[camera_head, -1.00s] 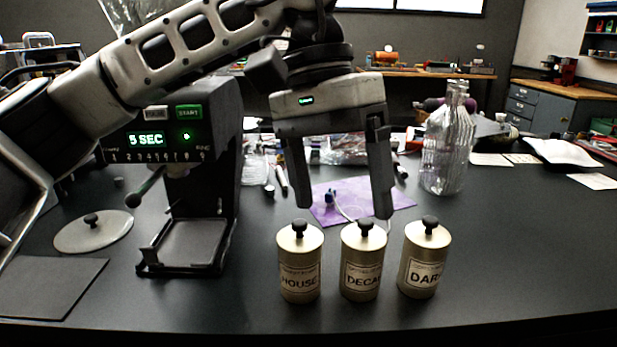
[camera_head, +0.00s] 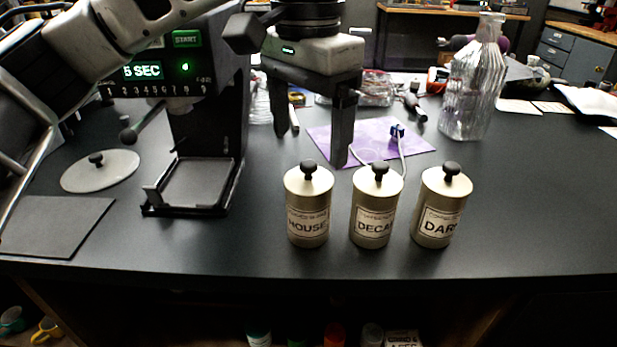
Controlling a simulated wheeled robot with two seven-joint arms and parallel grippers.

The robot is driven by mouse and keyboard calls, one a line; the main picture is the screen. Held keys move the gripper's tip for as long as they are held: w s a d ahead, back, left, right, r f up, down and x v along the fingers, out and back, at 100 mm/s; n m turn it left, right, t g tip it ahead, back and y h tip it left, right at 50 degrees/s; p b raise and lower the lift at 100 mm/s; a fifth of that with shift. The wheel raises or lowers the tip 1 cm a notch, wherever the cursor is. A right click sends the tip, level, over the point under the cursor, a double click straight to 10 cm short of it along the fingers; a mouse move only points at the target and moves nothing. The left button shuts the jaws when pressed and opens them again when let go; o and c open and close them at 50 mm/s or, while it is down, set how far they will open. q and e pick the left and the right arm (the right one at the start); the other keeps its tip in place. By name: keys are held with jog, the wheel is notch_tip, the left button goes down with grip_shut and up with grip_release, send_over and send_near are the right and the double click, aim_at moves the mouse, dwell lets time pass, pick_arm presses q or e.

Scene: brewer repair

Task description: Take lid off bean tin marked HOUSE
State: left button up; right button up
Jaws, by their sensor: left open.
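The HOUSE tin (camera_head: 308,222) is the leftmost of three cream tins near the table's front edge. Its lid (camera_head: 308,180) is on, with a black knob (camera_head: 309,167) on top. My left gripper (camera_head: 310,150) is open and empty, pointing down, above and a little behind the HOUSE tin. Its fingers are apart, one to each side of the knob's line in the picture, and touch nothing that I can see. The DECAF tin (camera_head: 374,225) and the DARK tin (camera_head: 439,220) stand to the right, both lidded. My right gripper does not show.
A grinder (camera_head: 190,120) with a "5 SEC" display stands left of the tins. A round lid-like disc (camera_head: 100,175) and a dark mat (camera_head: 50,225) lie further left. A purple sheet (camera_head: 410,145) and a glass bottle (camera_head: 470,90) are behind the tins. The right front table is clear.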

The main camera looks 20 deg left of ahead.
aim_at(309, 163)
pick_arm(q)
notch_tip(309, 163, down, 5)
jog(key=shift+r, duration=0.1)
jog(key=c, duration=1)
jog(key=shift+d, duration=0.1)
